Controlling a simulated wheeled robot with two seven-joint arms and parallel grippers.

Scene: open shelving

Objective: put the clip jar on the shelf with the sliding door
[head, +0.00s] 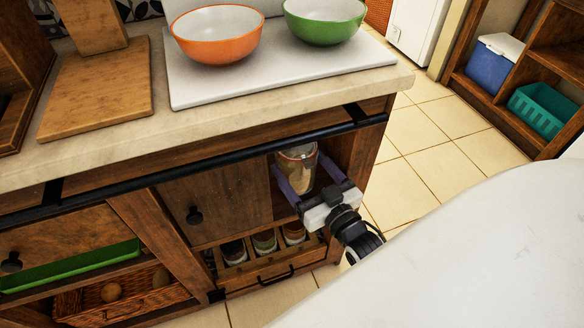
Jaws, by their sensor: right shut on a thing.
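The clip jar (297,162), clear glass with pale contents, is in the open bay at the right end of the wooden cabinet. My right gripper (309,180) reaches into that bay with its purple fingers on either side of the jar, shut on it. Whether the jar's base touches the shelf is hidden by the gripper. The sliding door (216,203), wooden with a black knob, hangs from a black rail (225,155) just left of the bay. My left gripper is not in view.
An orange bowl (217,35) and a green bowl (325,20) sit on a white board (200,92) on the countertop. The cabinet's right side panel (369,136) is close to the gripper.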

